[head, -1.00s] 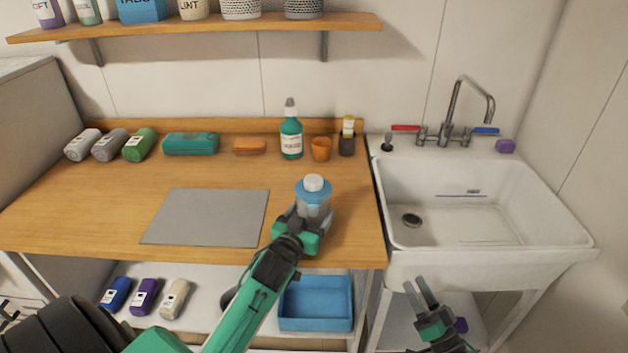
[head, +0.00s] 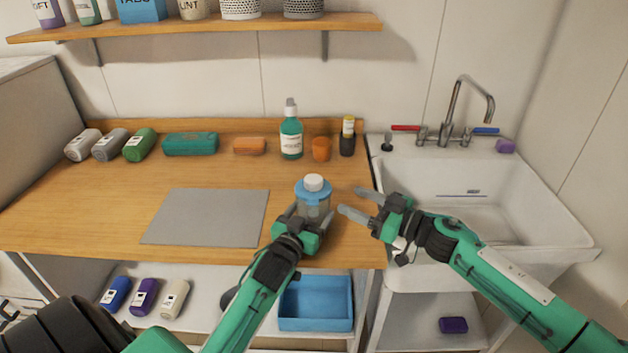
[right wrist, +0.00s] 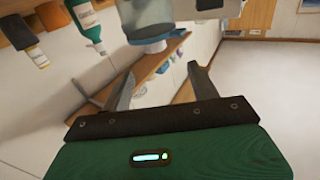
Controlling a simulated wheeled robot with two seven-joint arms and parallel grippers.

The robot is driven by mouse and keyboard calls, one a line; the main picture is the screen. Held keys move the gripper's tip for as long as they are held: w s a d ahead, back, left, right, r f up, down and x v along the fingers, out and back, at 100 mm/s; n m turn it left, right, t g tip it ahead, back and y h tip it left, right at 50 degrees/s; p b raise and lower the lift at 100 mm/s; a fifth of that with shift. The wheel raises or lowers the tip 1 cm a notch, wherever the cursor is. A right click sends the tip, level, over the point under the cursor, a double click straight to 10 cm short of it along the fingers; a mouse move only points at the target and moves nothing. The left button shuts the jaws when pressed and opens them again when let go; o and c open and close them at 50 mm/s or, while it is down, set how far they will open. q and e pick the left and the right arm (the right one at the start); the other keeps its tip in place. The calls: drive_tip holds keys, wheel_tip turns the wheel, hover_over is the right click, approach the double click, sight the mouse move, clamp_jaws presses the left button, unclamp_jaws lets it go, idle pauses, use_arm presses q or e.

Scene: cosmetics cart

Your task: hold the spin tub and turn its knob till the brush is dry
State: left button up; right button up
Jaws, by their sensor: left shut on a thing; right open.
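The spin tub (head: 314,205) stands on the wooden counter near its front right. It has a clear body, a blue lid (head: 300,190) and a white knob (head: 314,182) on top. My left gripper (head: 305,222) is shut on the tub's body from the front. My right gripper (head: 354,201) is open and empty, to the right of the tub and apart from it, with its fingers pointing left. In the right wrist view the tub (right wrist: 148,25) shows beyond the open fingers (right wrist: 160,88). I cannot make out a brush inside the tub.
A green bottle (head: 291,138), an orange cup (head: 321,149) and a dark holder (head: 347,143) stand behind the tub. A grey mat (head: 205,216) lies left of it. The sink (head: 480,240) is at the right, partly behind my right arm. A blue bin (head: 316,310) sits below.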

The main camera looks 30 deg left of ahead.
sight(321, 183)
drive_tip(key=shift+t, duration=0.3)
drive_tip(key=a, duration=0.8)
drive_tip(key=w+a, duration=0.1)
drive_tip(key=a, duration=0.3)
drive_tip(key=shift+a+r, duration=0.15)
drive_tip(key=c, duration=1)
